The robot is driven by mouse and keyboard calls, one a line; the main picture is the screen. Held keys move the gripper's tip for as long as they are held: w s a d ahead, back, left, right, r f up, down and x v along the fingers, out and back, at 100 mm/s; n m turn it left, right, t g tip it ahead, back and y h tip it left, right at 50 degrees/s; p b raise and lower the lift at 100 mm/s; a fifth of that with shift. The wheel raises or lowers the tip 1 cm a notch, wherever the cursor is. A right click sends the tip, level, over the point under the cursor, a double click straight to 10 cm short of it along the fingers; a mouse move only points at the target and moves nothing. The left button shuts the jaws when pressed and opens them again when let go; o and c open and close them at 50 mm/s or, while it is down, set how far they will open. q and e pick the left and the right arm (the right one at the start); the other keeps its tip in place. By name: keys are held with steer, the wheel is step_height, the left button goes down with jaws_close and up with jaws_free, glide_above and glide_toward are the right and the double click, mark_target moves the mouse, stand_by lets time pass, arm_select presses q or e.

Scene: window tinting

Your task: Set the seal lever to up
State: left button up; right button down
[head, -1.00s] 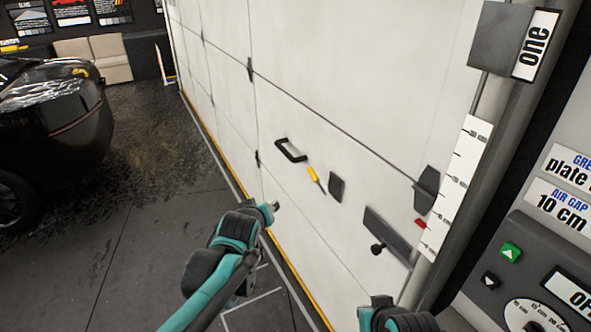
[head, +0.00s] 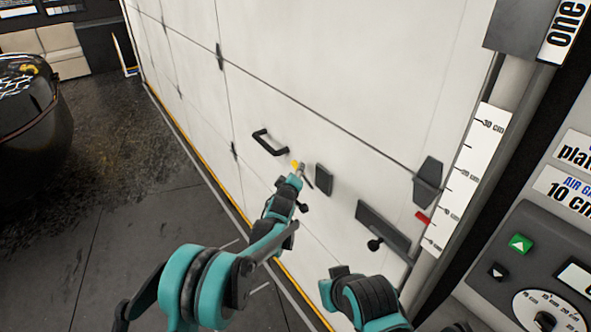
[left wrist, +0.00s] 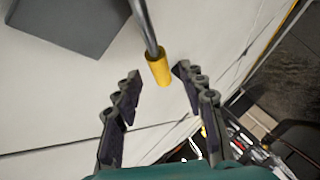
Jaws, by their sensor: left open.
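The seal lever has a yellow grip (head: 295,164) on a thin metal rod and sits on the white door panel, between a black pull handle and a dark block. In the head view my left gripper (head: 300,172) is at the lever and partly covers it. In the left wrist view the yellow grip (left wrist: 158,68) is between the tips of the open left fingers (left wrist: 157,80), with a gap on each side. Its rod runs up out of the frame. My right arm shows at the bottom, but I cannot make out its gripper.
The black pull handle (head: 270,143) is left of the lever and the dark block (head: 324,179) right of it. A grey plate with a black knob (head: 375,244) is lower right. A control panel (head: 520,270) and a centimetre scale (head: 468,180) stand at the right. A car (head: 30,115) is far left.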

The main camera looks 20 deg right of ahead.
arm_select(q)
steer(key=x, duration=0.4)
steer(key=shift+w+b, duration=0.1)
steer(key=shift+b, duration=0.2)
jaws_close()
steer(key=shift+a, duration=0.1)
